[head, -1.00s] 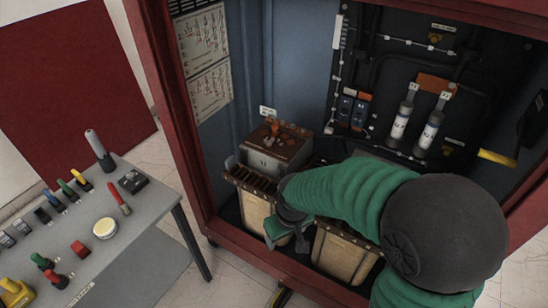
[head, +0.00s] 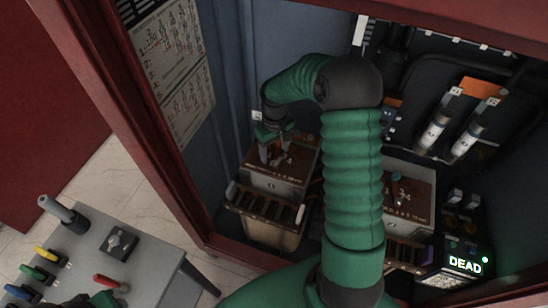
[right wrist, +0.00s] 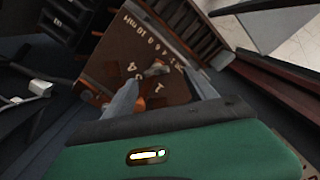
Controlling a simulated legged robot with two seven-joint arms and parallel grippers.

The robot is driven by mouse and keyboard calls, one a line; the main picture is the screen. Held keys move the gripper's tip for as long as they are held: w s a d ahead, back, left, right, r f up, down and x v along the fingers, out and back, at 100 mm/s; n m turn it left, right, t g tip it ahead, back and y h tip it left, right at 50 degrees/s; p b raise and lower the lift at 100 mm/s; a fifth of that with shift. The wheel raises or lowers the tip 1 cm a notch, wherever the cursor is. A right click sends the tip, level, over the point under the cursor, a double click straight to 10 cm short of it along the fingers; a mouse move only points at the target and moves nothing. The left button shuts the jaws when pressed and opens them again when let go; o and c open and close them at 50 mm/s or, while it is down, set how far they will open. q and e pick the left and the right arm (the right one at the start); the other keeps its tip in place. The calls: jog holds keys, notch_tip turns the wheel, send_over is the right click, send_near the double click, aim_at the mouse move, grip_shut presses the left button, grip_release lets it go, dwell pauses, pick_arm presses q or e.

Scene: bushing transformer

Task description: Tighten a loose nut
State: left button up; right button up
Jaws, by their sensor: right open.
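The left unit has a brown top plate (head: 262,183) with printed markings; it fills the middle of the right wrist view (right wrist: 105,68). A small metal fitting (right wrist: 157,70), perhaps the nut, stands on this plate; its exact shape is too blurred to tell. My right gripper (head: 276,154) points down over the plate, open. In the right wrist view its two grey fingers (right wrist: 163,93) stand apart, with the fitting just beyond and between their tips. I cannot tell if they touch it. A dark and green part, likely my left gripper (head: 92,300), is cut off at the bottom left.
A second brown-topped unit (head: 408,187) stands to the right behind my right arm. A lit "DEAD" display (head: 465,264) is at the lower right. The red cabinet frame (head: 150,150) borders the left. A grey table (head: 150,262) holds levers and clips outside.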

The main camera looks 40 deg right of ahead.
aim_at(276, 160)
jog(key=f, duration=0.2)
jog(key=d+f, duration=0.1)
jog(key=f, duration=0.1)
jog(key=shift+f, duration=0.35)
jog(key=shift+w+d+f, duration=0.1)
jog(key=shift+d+f, duration=0.1)
jog(key=shift+f, duration=0.05)
jog(key=shift+a+r, duration=0.2)
jog(key=shift+a, duration=0.15)
jog(key=shift+c, duration=0.6)
jog(key=shift+a+r, duration=0.1)
jog(key=shift+a, duration=0.05)
jog(key=shift+c, duration=2.4)
jog(key=shift+d, duration=0.2)
jog(key=c, duration=0.8)
pick_arm(q)
jog(key=shift+s+d+r, duration=0.1)
jog(key=shift+s+d, duration=0.05)
jog(key=shift+d, duration=0.25)
pick_arm(e)
jog(key=shift+a, duration=0.1)
